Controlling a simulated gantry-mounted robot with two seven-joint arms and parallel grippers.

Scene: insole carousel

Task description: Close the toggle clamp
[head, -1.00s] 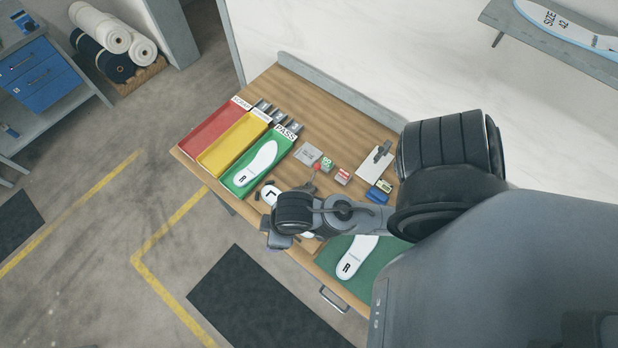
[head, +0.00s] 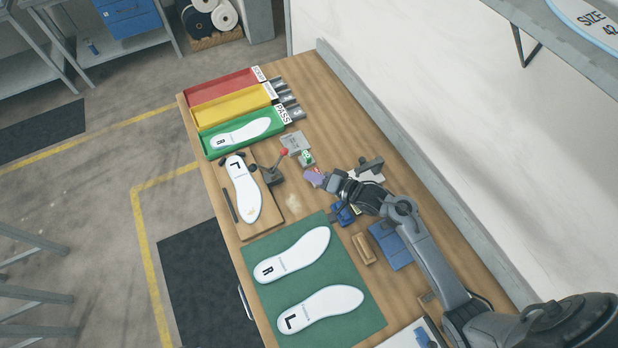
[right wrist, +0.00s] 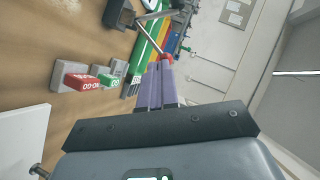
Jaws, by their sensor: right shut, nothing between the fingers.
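The toggle clamp (head: 272,174) stands at the right edge of a wooden fixture board (head: 266,208). Its lever is raised and tilted, with a red knob (head: 284,152) at the end. A white insole marked L (head: 243,190) lies on the board. My right gripper (head: 308,177) has purple fingers, shut and empty, just right of the knob in the head view. In the right wrist view, the fingertips (right wrist: 160,68) are close to the red knob (right wrist: 167,57); I cannot tell whether they touch. My left gripper is not in view.
Red, yellow and green trays (head: 203,144) stand at the far end. A green mat (head: 362,290) with two insoles lies nearer. Small stamps (right wrist: 84,81), a blue block and a wooden block (head: 363,248) sit by my right arm. A wall bounds the bench's right side.

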